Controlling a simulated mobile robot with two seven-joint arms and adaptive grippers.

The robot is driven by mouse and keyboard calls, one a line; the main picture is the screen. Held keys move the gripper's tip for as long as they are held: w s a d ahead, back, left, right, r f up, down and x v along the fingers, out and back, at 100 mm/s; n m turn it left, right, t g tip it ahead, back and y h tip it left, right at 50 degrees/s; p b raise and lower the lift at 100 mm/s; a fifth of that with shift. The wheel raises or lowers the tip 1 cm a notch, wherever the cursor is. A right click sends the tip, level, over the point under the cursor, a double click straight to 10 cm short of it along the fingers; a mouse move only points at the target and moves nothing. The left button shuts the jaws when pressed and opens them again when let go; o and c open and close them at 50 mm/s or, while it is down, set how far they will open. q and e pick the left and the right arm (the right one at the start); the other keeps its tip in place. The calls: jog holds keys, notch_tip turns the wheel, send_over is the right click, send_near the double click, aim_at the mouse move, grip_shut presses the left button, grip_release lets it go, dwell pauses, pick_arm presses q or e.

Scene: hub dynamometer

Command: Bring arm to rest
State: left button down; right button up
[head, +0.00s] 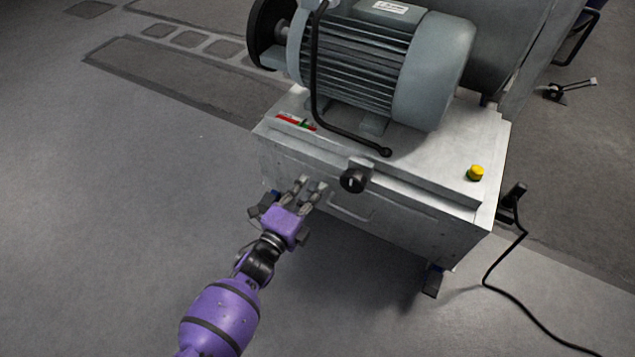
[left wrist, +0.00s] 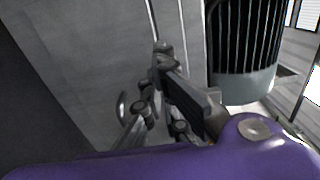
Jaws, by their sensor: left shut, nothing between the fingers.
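My left gripper (head: 312,190) reaches up from the bottom left on a purple arm in the head view. Its fingers point at the front face of the grey machine base (head: 410,222), just left of a black knob (head: 354,179). It is shut and empty; I cannot tell whether the tips touch the face. The left wrist view shows the finger linkages (left wrist: 160,85) close to the metal panel. My right gripper is in neither view.
A grey ribbed motor (head: 385,60) sits on the base, with a bent black bar (head: 314,70) in front of it. A yellow button (head: 475,172) is on the top right. A black cable (head: 510,290) runs along the floor at right. The floor at left is clear.

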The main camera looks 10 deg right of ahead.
pick_arm(q)
jog(key=p+v, duration=0.3)
jog(key=v, duration=0.7)
jog(key=shift+s+a, duration=0.2)
jog(key=shift+s, duration=0.1)
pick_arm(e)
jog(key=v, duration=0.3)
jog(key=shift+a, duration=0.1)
